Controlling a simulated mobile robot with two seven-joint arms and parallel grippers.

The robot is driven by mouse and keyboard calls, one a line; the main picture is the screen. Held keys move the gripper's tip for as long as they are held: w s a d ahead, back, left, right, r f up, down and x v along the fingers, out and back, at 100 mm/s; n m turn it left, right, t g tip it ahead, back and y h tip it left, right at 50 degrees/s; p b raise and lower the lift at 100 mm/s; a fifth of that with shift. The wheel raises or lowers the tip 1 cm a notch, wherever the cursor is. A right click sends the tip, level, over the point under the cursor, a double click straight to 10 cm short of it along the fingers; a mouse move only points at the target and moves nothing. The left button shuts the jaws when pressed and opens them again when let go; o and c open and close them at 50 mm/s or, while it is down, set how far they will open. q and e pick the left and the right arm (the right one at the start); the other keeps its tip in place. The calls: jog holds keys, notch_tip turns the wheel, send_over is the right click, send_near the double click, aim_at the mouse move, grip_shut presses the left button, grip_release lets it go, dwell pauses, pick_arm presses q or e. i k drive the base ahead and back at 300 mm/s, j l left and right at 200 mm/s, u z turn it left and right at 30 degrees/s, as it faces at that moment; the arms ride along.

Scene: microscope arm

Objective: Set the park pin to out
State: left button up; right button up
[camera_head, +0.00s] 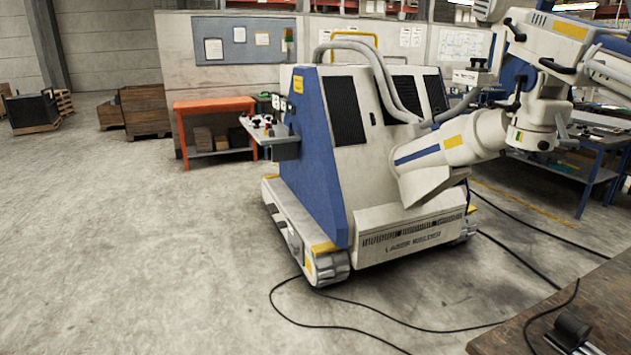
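A large white and blue wheeled machine (335,150), lettered as a laser welder, stands on the concrete floor in the middle of the head view. A thick jointed white arm (450,150) with blue and yellow markings reaches from its right side to the upper right. An arm joint (535,125) with black handles (515,30) hangs at the upper right. I cannot make out a park pin on the machine or its arm.
A wooden tabletop (610,290) fills the lower right corner, with a small black and grey object (570,335) on it. Black cables (400,328) lie on the floor. An orange bench (215,105) and wooden crates (145,110) stand behind. The floor (130,260) at left is clear.

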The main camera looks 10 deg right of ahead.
aim_at(542, 145)
jog(key=i+z, duration=0.25)
jog(key=z, duration=0.15)
jog(key=i+z, duration=0.2)
jog(key=z, duration=0.25)
jog(key=i+j+z, duration=0.2)
jog(key=z, duration=0.2)
jog(key=i+j+z, duration=0.4)
jog(key=l, duration=0.1)
